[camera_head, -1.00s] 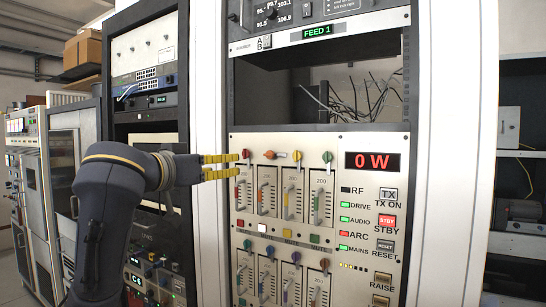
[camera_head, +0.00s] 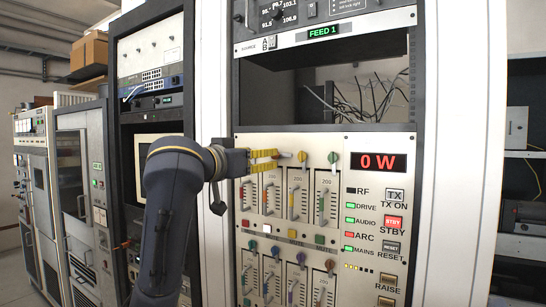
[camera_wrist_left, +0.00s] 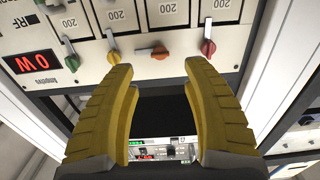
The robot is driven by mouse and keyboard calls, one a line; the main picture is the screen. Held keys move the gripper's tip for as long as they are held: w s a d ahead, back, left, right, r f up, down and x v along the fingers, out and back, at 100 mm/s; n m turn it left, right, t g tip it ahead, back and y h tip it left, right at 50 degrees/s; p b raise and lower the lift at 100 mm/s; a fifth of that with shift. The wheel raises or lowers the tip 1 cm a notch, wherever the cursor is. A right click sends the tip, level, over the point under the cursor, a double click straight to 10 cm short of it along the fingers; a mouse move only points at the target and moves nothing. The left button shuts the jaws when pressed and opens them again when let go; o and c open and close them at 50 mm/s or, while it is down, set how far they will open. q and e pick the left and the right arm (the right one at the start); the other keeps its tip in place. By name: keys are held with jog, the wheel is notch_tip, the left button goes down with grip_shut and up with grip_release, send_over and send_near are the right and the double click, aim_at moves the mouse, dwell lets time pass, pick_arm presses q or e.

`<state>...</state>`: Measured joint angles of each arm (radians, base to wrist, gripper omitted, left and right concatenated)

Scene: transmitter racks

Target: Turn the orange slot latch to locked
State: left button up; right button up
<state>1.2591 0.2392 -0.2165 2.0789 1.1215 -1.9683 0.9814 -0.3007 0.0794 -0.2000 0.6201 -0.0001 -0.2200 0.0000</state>
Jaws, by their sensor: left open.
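The orange latch (camera_wrist_left: 155,53) lies sideways on the transmitter panel, between a red latch (camera_wrist_left: 208,47) and an amber latch (camera_wrist_left: 113,57) that stand vertical. In the head view only its tip (camera_head: 286,154) shows past my fingers; the rest is hidden. My left gripper (camera_head: 276,160) has yellow fingers in front of the panel, at the upper left of the latch row. In the wrist view, which shows the panel upside down, the left gripper (camera_wrist_left: 158,66) is open and empty. The orange latch appears between its fingertips, with no clear contact. My right gripper is not in view.
A green latch (camera_head: 333,158) is at the row's right end. Slot modules with handles sit below the latches, and a second latch row (camera_head: 301,257) lies lower. An open bay (camera_head: 330,90) with loose wires is above. The red display (camera_head: 378,162) reads 0 W.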

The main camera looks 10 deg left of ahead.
aim_at(280, 155)
pick_arm(q)
jog(key=x, duration=0.7)
jog(key=shift+w, duration=0.25)
grip_shut()
dwell(0.4)
